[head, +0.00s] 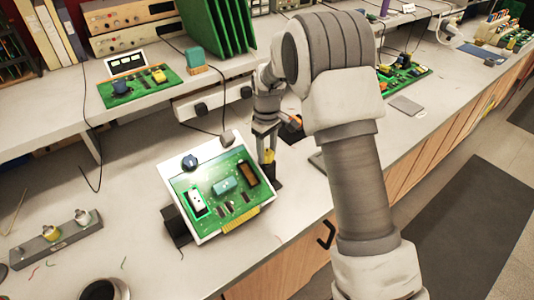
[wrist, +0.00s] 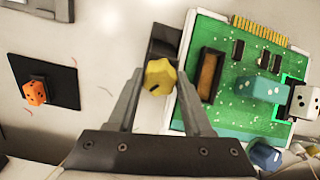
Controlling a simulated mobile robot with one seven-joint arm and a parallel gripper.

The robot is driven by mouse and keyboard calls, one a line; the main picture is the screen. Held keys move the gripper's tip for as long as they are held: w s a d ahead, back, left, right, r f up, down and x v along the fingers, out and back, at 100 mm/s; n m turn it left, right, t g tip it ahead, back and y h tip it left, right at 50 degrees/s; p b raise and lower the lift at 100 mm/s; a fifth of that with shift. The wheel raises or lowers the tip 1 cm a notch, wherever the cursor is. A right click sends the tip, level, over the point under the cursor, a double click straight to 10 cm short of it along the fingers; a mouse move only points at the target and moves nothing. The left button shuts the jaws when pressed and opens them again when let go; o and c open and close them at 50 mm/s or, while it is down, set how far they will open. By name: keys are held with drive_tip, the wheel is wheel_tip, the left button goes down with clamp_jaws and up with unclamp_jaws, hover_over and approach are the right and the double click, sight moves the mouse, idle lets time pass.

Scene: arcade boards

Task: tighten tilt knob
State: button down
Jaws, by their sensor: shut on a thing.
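The yellow tilt knob (wrist: 160,76) sits at the side of a tilted white stand (head: 180,207) that bears a green circuit board (wrist: 233,118). My gripper (wrist: 160,80) has its two fingertips on either side of the knob and is shut on it. In the head view the gripper (head: 267,148) reaches down at the right edge of the stand, and the yellow knob (head: 268,156) shows between its fingers. A dark bracket (wrist: 164,42) is behind the knob. The board carries a teal block (head: 223,186), a brown slotted part (head: 247,173) and a white die-like piece (head: 196,202).
A blue knob (head: 190,162) is on the stand's top corner. A grey rail with several posts (head: 55,240) and a dark cup (head: 103,290) are at front left. A shelf with boards is behind.

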drive_tip(key=m+b, duration=0.1)
drive_tip(key=m, duration=0.4)
drive_tip(key=shift+m, duration=0.3)
drive_tip(key=m, duration=0.5)
drive_tip(key=shift+w+r, duration=0.1)
drive_tip(key=shift+r, duration=0.05)
drive_tip(key=shift+m, duration=0.3)
drive_tip(key=shift+c, duration=1.5)
unclamp_jaws()
